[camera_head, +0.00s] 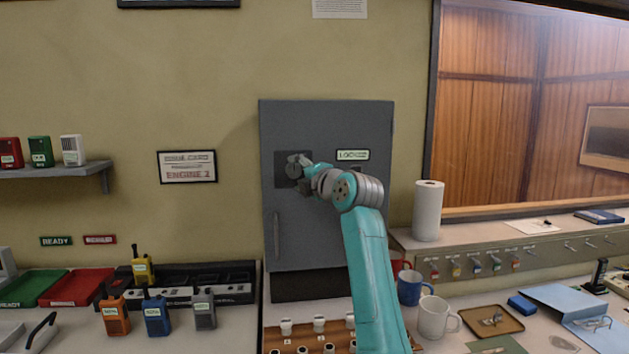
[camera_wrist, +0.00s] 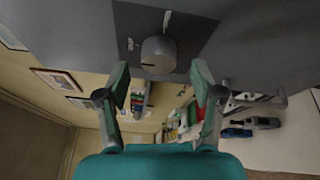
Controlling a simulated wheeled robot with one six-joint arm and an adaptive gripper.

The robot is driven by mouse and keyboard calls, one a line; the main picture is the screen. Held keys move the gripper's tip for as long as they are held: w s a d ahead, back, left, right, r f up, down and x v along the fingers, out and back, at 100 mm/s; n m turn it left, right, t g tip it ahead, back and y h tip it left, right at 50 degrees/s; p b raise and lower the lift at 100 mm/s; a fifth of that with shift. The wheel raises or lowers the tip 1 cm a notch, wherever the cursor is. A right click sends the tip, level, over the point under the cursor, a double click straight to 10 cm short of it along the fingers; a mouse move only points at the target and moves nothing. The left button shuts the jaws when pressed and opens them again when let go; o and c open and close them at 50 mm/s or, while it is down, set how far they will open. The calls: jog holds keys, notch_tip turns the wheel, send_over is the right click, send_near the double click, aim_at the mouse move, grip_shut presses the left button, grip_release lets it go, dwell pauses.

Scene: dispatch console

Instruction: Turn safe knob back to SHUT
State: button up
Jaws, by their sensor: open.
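The safe (camera_head: 330,235) is a tall dark grey cabinet against the wall, its door closed, with a vertical handle (camera_head: 276,236) at the left and a small plate reading "LOCKED" (camera_head: 352,155). The knob (camera_wrist: 159,55) is a round grey dial on a darker square plate (camera_wrist: 185,35) in the wrist view, with pale marks beside it that I cannot read. My gripper (camera_wrist: 160,78) is open, its two fingertips on either side of the knob's near edge. I cannot tell whether they touch it. In the head view my gripper (camera_head: 300,165) is at the plate and largely covers the knob.
A white mug (camera_head: 435,318), a blue mug (camera_head: 411,288) and a paper towel roll (camera_head: 428,211) stand right of my arm. A wooden rack (camera_head: 300,344) with several pale-topped pieces sits below the safe. Radios (camera_head: 157,315) stand at the left.

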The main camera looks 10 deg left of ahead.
jog(key=v, duration=1)
jog(key=shift+f, duration=0.1)
